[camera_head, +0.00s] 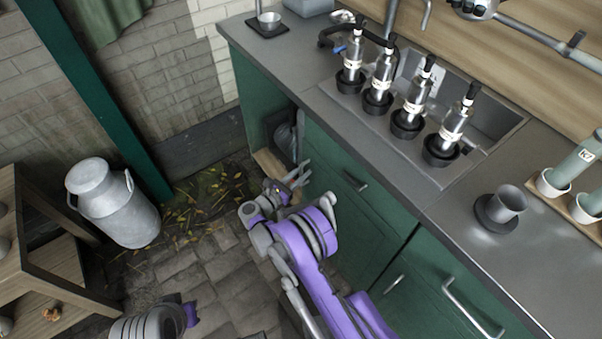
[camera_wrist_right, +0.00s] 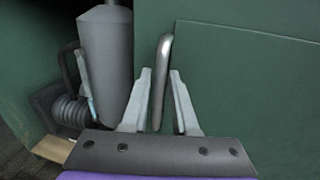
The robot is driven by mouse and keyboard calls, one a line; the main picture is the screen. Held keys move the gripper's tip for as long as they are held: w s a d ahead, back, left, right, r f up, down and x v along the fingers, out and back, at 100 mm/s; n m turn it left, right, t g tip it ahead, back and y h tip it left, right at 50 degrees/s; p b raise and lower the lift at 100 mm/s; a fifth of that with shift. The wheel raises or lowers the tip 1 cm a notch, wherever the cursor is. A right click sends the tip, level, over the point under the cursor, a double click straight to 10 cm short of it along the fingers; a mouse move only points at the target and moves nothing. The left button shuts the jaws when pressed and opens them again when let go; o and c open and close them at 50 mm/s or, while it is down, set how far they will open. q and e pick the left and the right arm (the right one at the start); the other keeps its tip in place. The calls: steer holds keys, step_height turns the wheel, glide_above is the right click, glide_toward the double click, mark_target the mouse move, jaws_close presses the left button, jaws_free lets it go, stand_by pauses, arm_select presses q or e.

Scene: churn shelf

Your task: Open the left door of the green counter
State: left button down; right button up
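The green counter (camera_head: 262,93) runs diagonally through the head view under a grey worktop. Its left front has an upper panel with a short metal handle (camera_head: 357,182). In the right wrist view, the green left door (camera_wrist_right: 250,90) lies below a seam and carries an upright metal bar handle (camera_wrist_right: 163,60) near its left edge. My right gripper (camera_head: 300,177) is at the counter's left end. In the wrist view its fingers (camera_wrist_right: 160,100) are open, with the bar between them in the picture. I cannot tell whether they touch it.
An open bay left of the door holds a grey cylinder (camera_wrist_right: 108,70). A milk churn (camera_head: 125,210) stands on the paved floor, beside a wooden shelf (camera_head: 60,275). Several metal-and-black devices and a grey cup (camera_head: 507,203) stand on the worktop. Floor before the counter is partly clear.

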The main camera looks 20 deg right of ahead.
steer(key=shift+c, duration=0.3)
jaws_close()
stand_by(1.1)
